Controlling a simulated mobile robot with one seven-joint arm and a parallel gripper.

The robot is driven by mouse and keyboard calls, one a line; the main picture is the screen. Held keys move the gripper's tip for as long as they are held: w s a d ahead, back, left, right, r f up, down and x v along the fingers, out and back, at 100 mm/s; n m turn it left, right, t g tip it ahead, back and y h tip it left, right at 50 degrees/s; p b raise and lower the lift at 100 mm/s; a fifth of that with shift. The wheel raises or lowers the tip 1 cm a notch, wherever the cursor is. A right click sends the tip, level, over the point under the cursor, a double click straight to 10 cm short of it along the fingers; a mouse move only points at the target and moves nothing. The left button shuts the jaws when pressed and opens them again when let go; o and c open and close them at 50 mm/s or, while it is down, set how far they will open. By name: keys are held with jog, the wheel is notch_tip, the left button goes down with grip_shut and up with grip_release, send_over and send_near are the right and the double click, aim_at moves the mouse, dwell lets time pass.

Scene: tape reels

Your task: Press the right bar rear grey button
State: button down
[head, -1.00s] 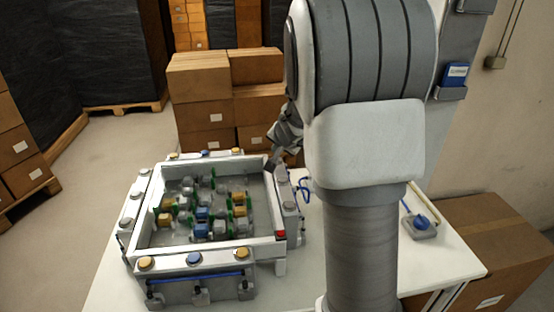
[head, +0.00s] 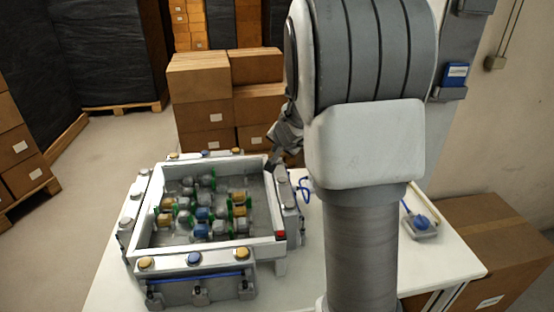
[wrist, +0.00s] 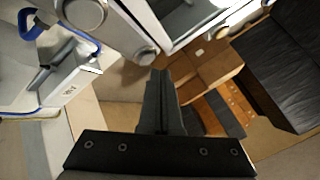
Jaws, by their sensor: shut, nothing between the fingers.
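The right bar (head: 291,215) runs along the right side of the white open box and carries grey buttons. In the wrist view a round grey button (wrist: 146,55), the one nearest my fingertips, sits at the end of the bar. Another grey button (wrist: 84,12) is farther up and left. My gripper (wrist: 158,73) is shut and empty, its dark fingertips just beside the nearest button. I cannot tell whether they touch it. In the head view my gripper (head: 274,162) is at the box's rear right corner, and the rear button is hard to make out.
The box (head: 205,248) holds several grey, blue and yellow reels. Other bars with yellow, blue and grey buttons line its other sides. A blue cable (head: 304,188) lies right of the box. A blue-knobbed device (head: 421,222) stands on the white table (head: 452,262). Cartons (head: 205,113) stand behind.

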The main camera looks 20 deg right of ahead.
jog(key=shift+f+b, duration=0.45)
jog(key=shift+b, duration=0.1)
jog(key=shift+f+b, duration=0.4)
jog(key=shift+b, duration=0.1)
dwell(0.7)
jog(key=shift+r, duration=0.1)
jog(key=shift+r+p, duration=0.75)
notch_tip(320, 180, up, 5)
jog(key=p, duration=0.4)
